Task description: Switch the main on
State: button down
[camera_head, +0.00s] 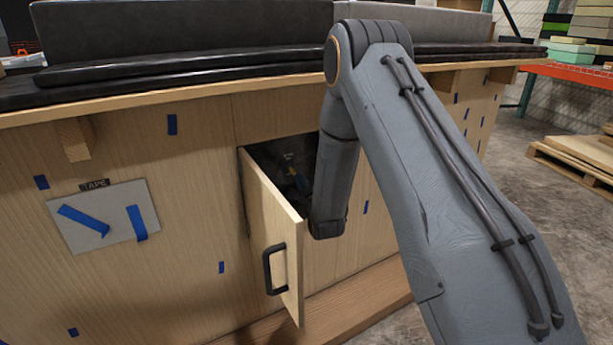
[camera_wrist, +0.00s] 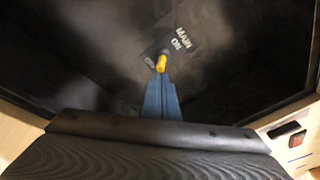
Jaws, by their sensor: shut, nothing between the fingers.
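The main switch is a small yellow handle (camera_wrist: 161,63) on a dark panel (camera_wrist: 215,75) in the wrist view. White lettering beside it reads MAIN and ON, and a smaller label to its left is too small to read surely. My gripper (camera_wrist: 162,84) is shut and empty, with its blue fingertips at the lower end of the yellow handle. I cannot tell whether they touch it.
The wooden cabinet door (camera_head: 272,222) with a black handle (camera_head: 273,270) stands open left of my arm. The black padded counter (camera_head: 190,68) lies above the opening. A latch part (camera_wrist: 296,138) shows at the right edge of the opening. Pallets (camera_head: 575,165) lie far right.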

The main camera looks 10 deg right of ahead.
jog(key=shift+s+r+n+g+h+p, duration=0.15)
jog(key=shift+r+n+g+h+p, duration=0.2)
jog(key=shift+r+g+p, duration=1.95)
jog(key=shift+f+t+p, duration=0.5)
jog(key=shift+f+t, duration=0.1)
jog(key=shift+t, duration=0.1)
jog(key=s+d+r, duration=0.3)
jog(key=s, duration=0.5)
jog(key=shift+s+d+r, duration=0.15)
jog(key=shift+d+r, duration=0.05)
jog(key=shift+a, duration=0.1)
